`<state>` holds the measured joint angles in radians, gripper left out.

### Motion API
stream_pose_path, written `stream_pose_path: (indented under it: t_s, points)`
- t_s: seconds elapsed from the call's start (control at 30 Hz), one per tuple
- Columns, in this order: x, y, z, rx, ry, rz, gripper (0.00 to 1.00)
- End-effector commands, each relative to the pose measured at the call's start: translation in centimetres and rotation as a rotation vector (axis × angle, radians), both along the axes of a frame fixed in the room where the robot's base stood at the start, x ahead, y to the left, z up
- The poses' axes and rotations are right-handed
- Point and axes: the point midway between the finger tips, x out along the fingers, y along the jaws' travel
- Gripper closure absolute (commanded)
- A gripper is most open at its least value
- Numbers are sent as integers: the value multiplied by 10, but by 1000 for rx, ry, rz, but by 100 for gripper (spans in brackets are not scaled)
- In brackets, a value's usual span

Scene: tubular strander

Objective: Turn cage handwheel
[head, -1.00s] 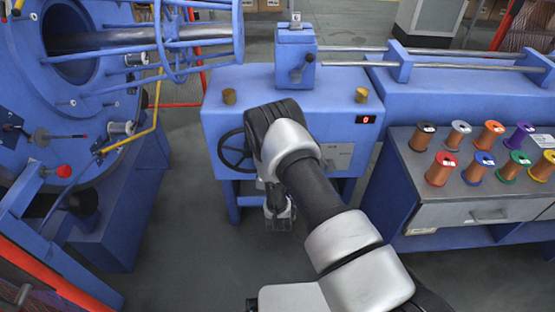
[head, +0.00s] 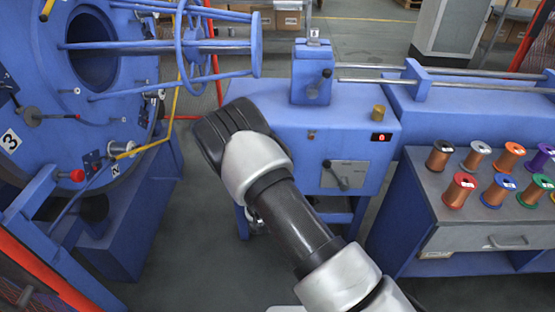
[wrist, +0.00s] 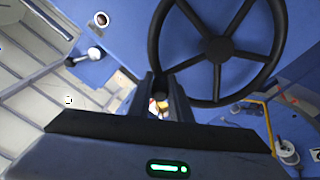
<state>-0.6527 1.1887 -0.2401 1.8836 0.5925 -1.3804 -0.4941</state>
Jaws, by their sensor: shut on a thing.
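The black spoked cage handwheel (wrist: 218,48) fills the upper right of the wrist view, on a blue machine face. My gripper (wrist: 162,88) is at the lower left of its rim, shut on the wheel there. Whether the fingers hold the rim itself or a grip on it, I cannot tell. In the head view my arm hides the handwheel and nearly all of the gripper. The blue cage (head: 95,60) with its rods stands at the upper left of the head view.
A bench (head: 465,205) with several coloured wire spools is at the right. A yellow rail (head: 150,145) and red bars are at the left. The floor in front is grey.

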Motion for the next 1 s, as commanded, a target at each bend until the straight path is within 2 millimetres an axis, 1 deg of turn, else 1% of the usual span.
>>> stream_pose_path:
  t_s: [0.1,0.4,0.63,1.0]
  points:
    - [-1,11,1,-91,4,2,100]
    - [0,26,3,-251,11,3,100]
    - [0,31,4,-302,11,2,100]
    - [0,33,4,-310,13,4,100]
